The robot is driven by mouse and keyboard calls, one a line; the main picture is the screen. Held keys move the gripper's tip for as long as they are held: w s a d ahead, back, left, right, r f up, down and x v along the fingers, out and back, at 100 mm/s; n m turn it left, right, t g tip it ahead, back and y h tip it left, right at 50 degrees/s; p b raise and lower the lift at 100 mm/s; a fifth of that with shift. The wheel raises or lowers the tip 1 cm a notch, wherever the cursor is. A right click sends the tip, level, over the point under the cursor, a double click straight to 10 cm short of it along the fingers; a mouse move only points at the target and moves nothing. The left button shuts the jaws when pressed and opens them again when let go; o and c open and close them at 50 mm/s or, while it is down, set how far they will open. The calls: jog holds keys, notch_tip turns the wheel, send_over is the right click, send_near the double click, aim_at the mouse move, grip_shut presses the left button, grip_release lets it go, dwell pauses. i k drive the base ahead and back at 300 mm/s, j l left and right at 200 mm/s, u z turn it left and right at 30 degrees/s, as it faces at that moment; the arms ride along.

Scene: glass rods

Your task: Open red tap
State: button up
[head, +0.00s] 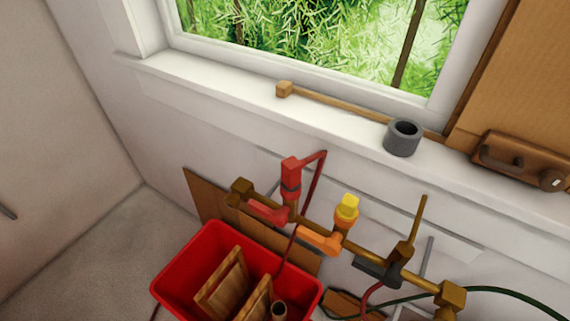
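The red tap (291,176) stands on a brown horizontal pipe (365,249) in front of the white wall. The picture alone does not tell whether the tap is open or shut. My gripper is not in view.
A red bin (188,262) with wooden pieces stands below the red tap. A brown board (208,199) leans behind the pipe. A green hose (510,292) runs at lower right. The floor at left is clear.

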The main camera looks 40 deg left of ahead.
aim_at(279, 218)
jog(key=j+u, duration=0.75)
jog(key=u, duration=0.2)
